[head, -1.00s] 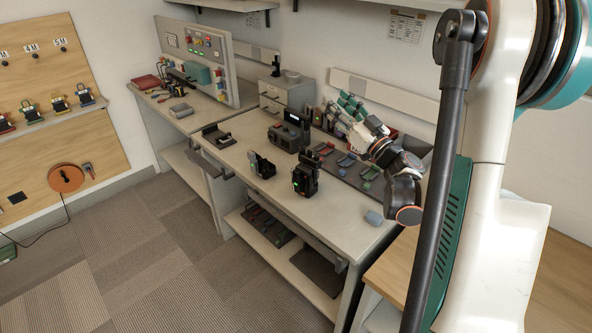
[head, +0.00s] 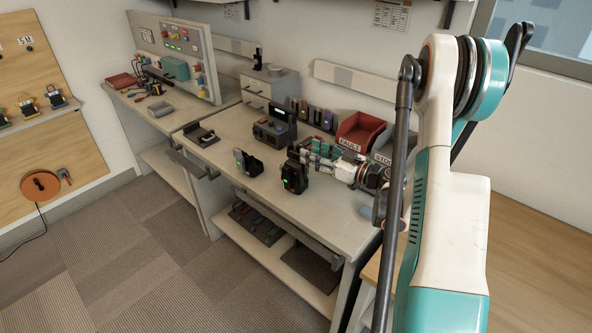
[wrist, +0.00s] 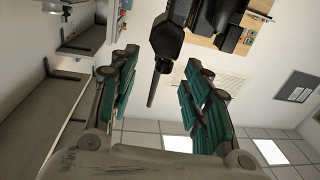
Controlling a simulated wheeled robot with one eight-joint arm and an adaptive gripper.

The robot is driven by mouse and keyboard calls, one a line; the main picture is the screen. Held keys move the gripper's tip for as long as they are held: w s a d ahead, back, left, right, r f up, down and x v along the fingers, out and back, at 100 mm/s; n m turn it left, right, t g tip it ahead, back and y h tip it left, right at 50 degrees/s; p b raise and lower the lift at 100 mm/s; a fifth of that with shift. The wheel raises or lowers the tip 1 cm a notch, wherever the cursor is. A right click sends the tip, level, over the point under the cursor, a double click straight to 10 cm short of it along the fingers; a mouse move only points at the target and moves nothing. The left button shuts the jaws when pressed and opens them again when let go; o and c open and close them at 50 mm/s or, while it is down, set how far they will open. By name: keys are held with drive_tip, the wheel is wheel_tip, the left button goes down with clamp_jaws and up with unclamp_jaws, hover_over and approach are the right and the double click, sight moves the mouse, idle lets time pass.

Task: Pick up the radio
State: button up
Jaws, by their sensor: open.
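A black radio (head: 294,176) with a small green light stands upright near the front edge of the grey workbench (head: 330,207). My gripper (head: 303,152) is at the radio's upper part, coming from the right with its green-padded fingers pointing left. In the wrist view, the dark radio (wrist: 168,38) is at the top, with its thin antenna reaching into the gap between the fingers. My gripper (wrist: 160,68) is open there, with one finger on each side and nothing clamped. I cannot tell whether a finger touches the radio. The radio's far side is hidden.
A second black and grey device (head: 248,163) stands left of the radio. Behind are a dark box unit (head: 272,131), a red bin (head: 361,133) and several upright devices along the wall. The bench's front right is mostly clear.

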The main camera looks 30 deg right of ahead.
sight(298, 145)
drive_tip(key=b+x, duration=0.2)
drive_tip(key=x, duration=0.3)
drive_tip(key=shift+a+f, duration=0.15)
drive_tip(key=shift+w+a, duration=0.15)
drive_tip(key=shift+w, duration=0.25)
drive_tip(key=shift+c, duration=0.6)
clamp_jaws()
